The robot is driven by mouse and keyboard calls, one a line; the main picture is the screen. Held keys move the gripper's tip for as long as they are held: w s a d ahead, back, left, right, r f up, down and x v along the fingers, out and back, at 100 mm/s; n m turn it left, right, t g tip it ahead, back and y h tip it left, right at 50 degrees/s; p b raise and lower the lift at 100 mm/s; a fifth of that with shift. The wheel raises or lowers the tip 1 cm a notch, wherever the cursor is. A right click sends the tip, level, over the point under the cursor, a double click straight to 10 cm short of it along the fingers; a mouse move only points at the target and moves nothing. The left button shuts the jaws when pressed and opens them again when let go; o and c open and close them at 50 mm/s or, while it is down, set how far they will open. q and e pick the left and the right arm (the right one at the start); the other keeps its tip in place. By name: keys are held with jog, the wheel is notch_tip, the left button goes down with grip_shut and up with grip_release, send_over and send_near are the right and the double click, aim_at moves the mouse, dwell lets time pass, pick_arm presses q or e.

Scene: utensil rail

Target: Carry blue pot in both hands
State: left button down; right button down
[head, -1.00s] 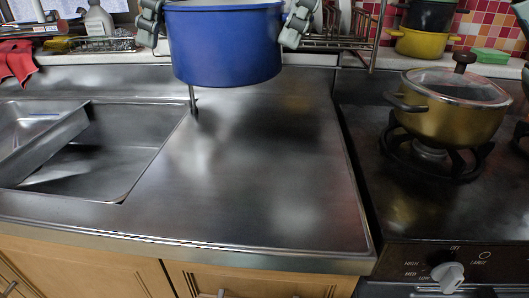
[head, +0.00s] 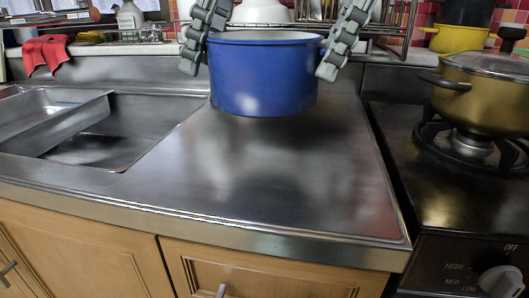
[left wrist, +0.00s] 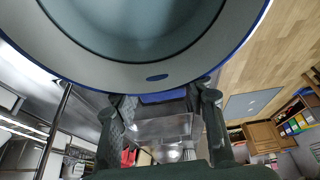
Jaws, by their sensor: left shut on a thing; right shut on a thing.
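The blue pot (head: 263,78) hangs level between my two grippers at the back of the steel counter, and appears to be held a little above it. My left gripper (head: 190,62) is at the pot's left side, shut on it. My right gripper (head: 328,68) is at the right side, shut on it. The handles are mostly hidden by the fingers. In the left wrist view the pot's pale inside and blue rim (left wrist: 157,78) fill the top, and the two fingers of my left gripper (left wrist: 160,104) are at its edge.
The steel counter (head: 250,180) below is clear. A sink (head: 85,140) is at the left, with a red cloth (head: 45,53) behind it. A stove at the right bears a gold lidded pot (head: 480,95). A wire rack and a white bowl (head: 262,11) stand behind.

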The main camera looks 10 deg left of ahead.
pick_arm(q)
jog(key=shift+f, duration=0.15)
pick_arm(e)
jog(key=shift+f, duration=0.15)
